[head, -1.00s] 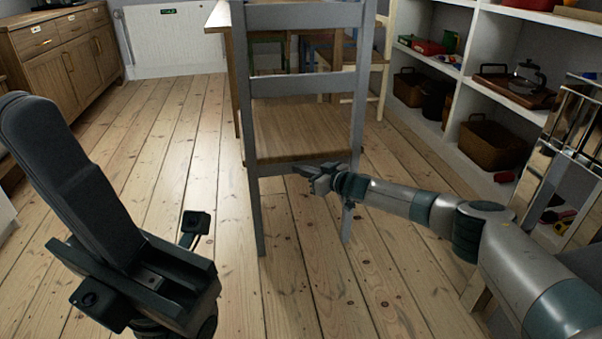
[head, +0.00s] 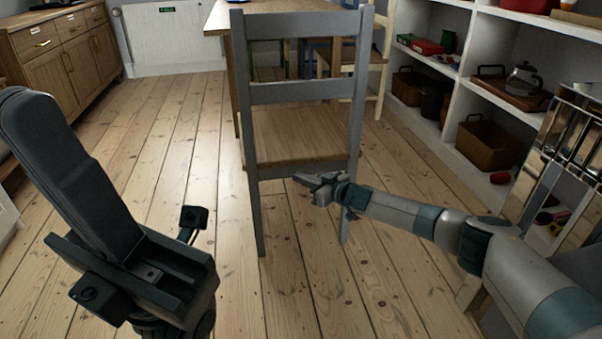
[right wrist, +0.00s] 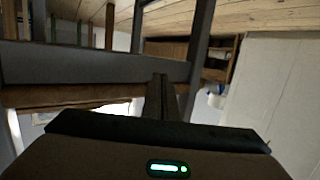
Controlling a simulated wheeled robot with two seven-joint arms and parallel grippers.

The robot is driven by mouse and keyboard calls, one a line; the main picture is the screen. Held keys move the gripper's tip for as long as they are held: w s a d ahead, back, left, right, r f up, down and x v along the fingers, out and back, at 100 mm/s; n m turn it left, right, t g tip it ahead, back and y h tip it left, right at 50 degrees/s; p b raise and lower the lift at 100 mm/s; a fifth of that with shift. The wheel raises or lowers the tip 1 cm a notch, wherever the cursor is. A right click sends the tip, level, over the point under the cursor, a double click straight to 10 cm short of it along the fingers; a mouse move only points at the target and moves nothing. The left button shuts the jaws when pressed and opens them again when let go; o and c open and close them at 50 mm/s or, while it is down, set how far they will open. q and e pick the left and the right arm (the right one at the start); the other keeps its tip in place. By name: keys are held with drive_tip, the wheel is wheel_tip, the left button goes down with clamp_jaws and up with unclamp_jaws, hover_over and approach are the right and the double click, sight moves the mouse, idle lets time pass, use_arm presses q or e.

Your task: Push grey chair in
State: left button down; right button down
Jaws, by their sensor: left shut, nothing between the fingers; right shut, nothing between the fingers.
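The grey chair (head: 305,92) stands upright with its back towards me and its wooden seat (head: 300,133) facing the table (head: 217,22). My right gripper (head: 297,179) is shut and empty, just below the seat's near edge, between the back legs in the picture. Its wrist crosses in front of the right back leg; contact is unclear. In the right wrist view, the shut fingers (right wrist: 161,85) point at a grey crossbar (right wrist: 80,66) of the chair. My left gripper (head: 28,108) is shut and empty, close to the camera at the left, away from the chair.
A cream chair (head: 378,70) stands beside the table. White shelves (head: 465,60) with baskets and a glass pot line the right side. A wooden sideboard (head: 60,55) and a white radiator (head: 175,40) are at the back left. Floorboards left of the chair are clear.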

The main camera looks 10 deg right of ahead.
sight(297, 168)
idle(0.4)
drive_tip(key=w+b, duration=0.2)
drive_tip(key=b, duration=0.1)
drive_tip(key=shift+w+d+f, duration=0.15)
drive_tip(key=shift+w+d, duration=0.1)
drive_tip(key=shift+d, duration=0.1)
drive_tip(key=shift+w, duration=0.25)
drive_tip(key=shift+w+d+r+b, duration=0.15)
drive_tip(key=shift+d+r+b, duration=0.05)
drive_tip(key=shift+b, duration=0.1)
drive_tip(key=shift+w+r, duration=0.15)
drive_tip(key=shift+w, duration=0.1)
